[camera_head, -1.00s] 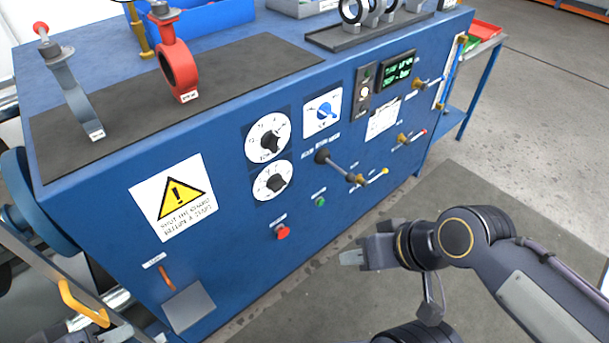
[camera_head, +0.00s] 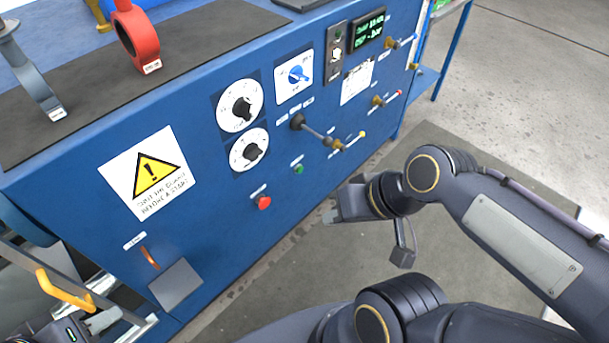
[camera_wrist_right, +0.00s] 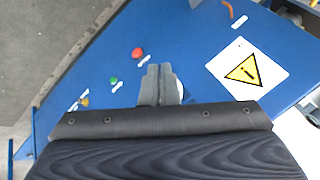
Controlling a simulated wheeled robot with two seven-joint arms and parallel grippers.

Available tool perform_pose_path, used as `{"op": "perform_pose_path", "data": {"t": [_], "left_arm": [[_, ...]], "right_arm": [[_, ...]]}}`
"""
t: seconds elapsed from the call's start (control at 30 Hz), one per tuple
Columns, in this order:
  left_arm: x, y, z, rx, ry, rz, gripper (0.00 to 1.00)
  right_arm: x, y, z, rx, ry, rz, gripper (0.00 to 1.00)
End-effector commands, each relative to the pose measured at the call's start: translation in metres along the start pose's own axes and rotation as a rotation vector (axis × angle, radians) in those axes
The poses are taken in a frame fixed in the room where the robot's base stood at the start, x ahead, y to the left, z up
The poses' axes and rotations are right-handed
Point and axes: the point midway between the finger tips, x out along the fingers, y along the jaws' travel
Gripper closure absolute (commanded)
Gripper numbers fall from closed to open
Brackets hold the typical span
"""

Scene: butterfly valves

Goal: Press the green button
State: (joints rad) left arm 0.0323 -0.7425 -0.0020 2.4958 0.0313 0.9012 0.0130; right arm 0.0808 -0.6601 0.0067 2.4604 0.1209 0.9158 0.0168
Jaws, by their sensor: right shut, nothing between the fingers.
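The small green button (camera_head: 298,169) is on the front of the blue cabinet, below a white label. It also shows in the wrist view (camera_wrist_right: 113,80), left of the fingers. A larger red button (camera_head: 264,203) sits lower left of it and shows in the wrist view (camera_wrist_right: 137,53). My right gripper (camera_head: 329,214) is shut and empty, in front of the panel, below and right of the green button in the head view. Its fingers also show in the wrist view (camera_wrist_right: 160,72). My left gripper (camera_head: 102,321) is partly in view at the lower left; its jaw state is unclear.
The blue cabinet (camera_head: 215,195) carries dials (camera_head: 240,105), a blue rotary switch (camera_head: 298,74), a display (camera_head: 370,27) and protruding levers (camera_head: 318,133) near the green button. A yellow handle (camera_head: 62,292) is at lower left. Open floor (camera_head: 500,100) lies to the right.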

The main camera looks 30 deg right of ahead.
Motion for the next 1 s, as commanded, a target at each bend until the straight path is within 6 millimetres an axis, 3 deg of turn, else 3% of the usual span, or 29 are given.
{"op": "perform_pose_path", "data": {"t": [0.03, 0.17, 0.37, 0.57, 0.67, 0.8, 1.0], "left_arm": [[0.016, -0.007, 0.008, 0.000, 0.000, 0.000, 0.64], [0.044, -0.020, 0.022, 0.000, -0.001, 0.000, 0.64], [0.085, -0.039, 0.043, 0.000, -0.001, 0.000, 0.64], [0.126, -0.058, 0.064, 0.000, -0.001, 0.000, 0.64], [0.146, -0.067, 0.074, 0.000, -0.001, 0.000, 0.64], [0.174, -0.080, 0.088, 0.000, -0.001, 0.000, 0.64], [0.204, -0.093, 0.103, 0.000, -0.001, 0.000, 0.64]], "right_arm": [[0.020, 0.006, 0.001, 0.064, -0.041, -0.022, 1.00], [0.061, 0.009, -0.008, 0.280, -0.148, -0.121, 1.00], [0.130, 0.023, -0.043, 0.669, -0.283, -0.314, 1.00], [0.206, 0.065, -0.090, 1.079, -0.360, -0.542, 1.00], [0.246, 0.101, -0.114, 1.290, -0.371, -0.668, 1.00], [0.304, 0.167, -0.142, 1.584, -0.353, -0.858, 1.00], [0.371, 0.270, -0.160, 1.929, -0.267, -1.108, 1.00]]}}
